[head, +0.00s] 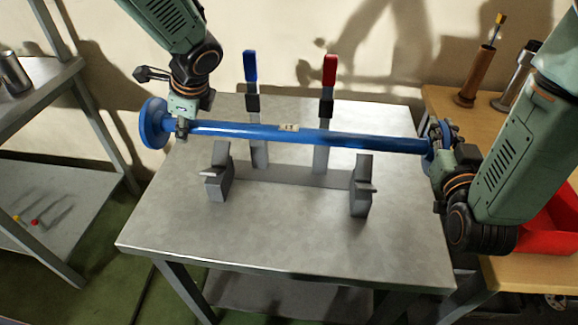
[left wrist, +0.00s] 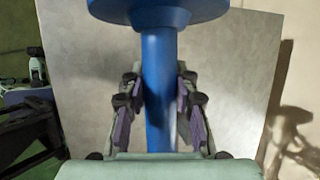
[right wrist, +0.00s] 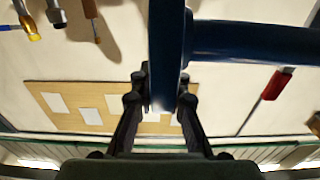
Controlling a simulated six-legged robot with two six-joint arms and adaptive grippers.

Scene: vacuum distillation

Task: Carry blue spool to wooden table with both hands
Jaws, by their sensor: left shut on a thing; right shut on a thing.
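The blue spool (head: 300,134) is a long blue tube with a round flange at each end, held roughly level above the metal table. My left gripper (head: 182,130) is shut on the tube just inside the left flange; the left wrist view shows its fingers (left wrist: 160,110) on both sides of the tube (left wrist: 158,75). My right gripper (head: 438,140) is shut on the spool's right end; in the right wrist view its fingers (right wrist: 160,90) close on the flange rim (right wrist: 166,45). The wooden table (head: 440,100) is at the right, partly hidden by my right arm.
The metal table (head: 290,235) below carries a grey cradle with two supports (head: 218,180) and clamps with a blue handle (head: 250,66) and a red handle (head: 329,70). A red bin (head: 550,225) and upright tools (head: 478,75) stand on the wooden table. A metal shelf (head: 50,190) is at left.

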